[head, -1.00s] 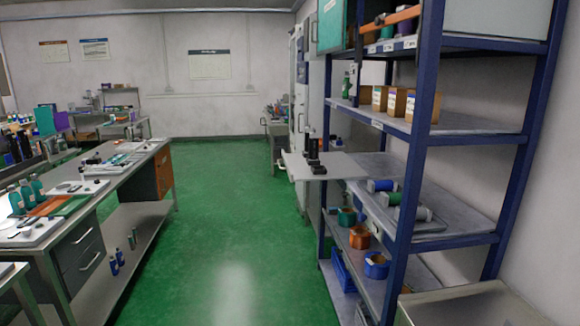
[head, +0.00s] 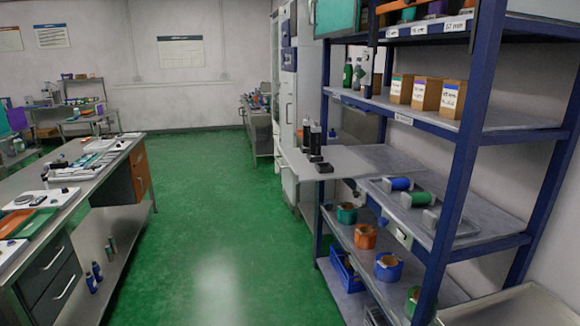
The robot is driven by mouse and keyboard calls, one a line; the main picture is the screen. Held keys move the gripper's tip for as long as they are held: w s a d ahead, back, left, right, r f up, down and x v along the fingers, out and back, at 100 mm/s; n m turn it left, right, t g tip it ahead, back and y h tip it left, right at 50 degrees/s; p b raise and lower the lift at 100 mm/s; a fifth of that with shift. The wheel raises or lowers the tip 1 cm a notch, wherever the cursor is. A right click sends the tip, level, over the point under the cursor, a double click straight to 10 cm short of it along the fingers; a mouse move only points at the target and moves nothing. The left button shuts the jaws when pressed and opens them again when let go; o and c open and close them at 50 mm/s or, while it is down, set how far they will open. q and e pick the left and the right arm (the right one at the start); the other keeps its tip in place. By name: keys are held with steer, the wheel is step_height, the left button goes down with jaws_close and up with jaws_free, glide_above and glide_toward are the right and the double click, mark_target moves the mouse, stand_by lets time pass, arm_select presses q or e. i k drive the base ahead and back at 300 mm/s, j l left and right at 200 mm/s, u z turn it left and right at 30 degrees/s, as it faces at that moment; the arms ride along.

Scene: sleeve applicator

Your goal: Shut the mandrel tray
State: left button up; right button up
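A flat grey tray (head: 345,160) sticks out to the left from the blue-framed shelf rack, at about the middle shelf level. I take it to be the mandrel tray; it is pulled out. Neither of my grippers is in view.
The blue rack (head: 455,170) fills the right side, with brown boxes (head: 426,93) above and coloured rolls (head: 387,266) below. A workbench (head: 60,205) stands at left. The green floor (head: 215,210) between them is clear. A grey bin (head: 500,305) is at bottom right.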

mark_target(335, 162)
steer(key=i+j, duration=0.2)
steer(key=i+j+z, duration=0.15)
steer(key=i, duration=0.3)
steer(key=i+j, duration=0.2)
steer(key=i, duration=0.3)
steer(key=i+j+z, duration=0.1)
steer(key=i, duration=0.4)
